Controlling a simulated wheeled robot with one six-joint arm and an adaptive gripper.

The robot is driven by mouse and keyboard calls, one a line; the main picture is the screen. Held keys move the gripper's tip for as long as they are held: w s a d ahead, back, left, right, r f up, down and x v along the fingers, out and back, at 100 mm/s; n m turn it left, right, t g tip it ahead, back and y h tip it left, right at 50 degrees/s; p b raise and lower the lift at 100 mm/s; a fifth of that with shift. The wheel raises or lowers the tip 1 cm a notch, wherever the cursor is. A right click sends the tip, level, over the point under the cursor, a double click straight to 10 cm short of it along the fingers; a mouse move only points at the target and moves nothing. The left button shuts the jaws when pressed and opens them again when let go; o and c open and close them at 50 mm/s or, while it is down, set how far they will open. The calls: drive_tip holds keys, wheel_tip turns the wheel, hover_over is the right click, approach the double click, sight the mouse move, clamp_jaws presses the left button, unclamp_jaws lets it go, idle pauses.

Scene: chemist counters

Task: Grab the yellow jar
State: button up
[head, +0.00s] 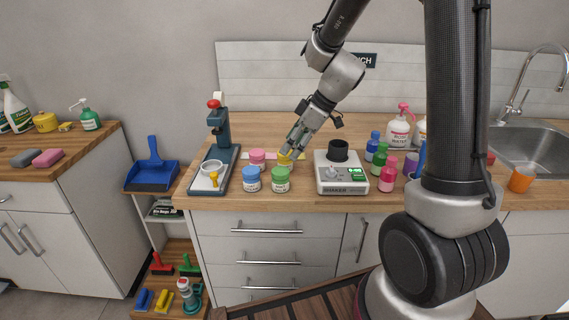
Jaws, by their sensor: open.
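The yellow jar (285,161) stands on the wooden counter, at the back right of a small group of jars. My gripper (290,150) reaches down from the upper right and is open at the yellow jar, covering part of it. I cannot tell from this view whether the fingers are around the jar or touching it. A pink jar (257,160) stands just left of it, a blue jar (251,179) at the front left, and a green jar (281,180) directly in front.
A blue stand with a red knob (214,104) is left of the jars. A white shaker device (341,176) stands close on the right. Several coloured bottles, including a pink one (388,178), stand farther right. The counter's front edge (300,203) is clear.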

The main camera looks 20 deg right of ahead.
sight(285, 161)
drive_tip(key=x, duration=0.4)
drive_tip(key=shift+s+a, duration=0.25)
drive_tip(key=shift+s, duration=0.05)
drive_tip(key=shift+w+a+f, duration=0.15)
drive_tip(key=shift+w+f, duration=0.05)
drive_tip(key=shift+f, duration=0.3)
drive_tip(key=c, duration=1.1)
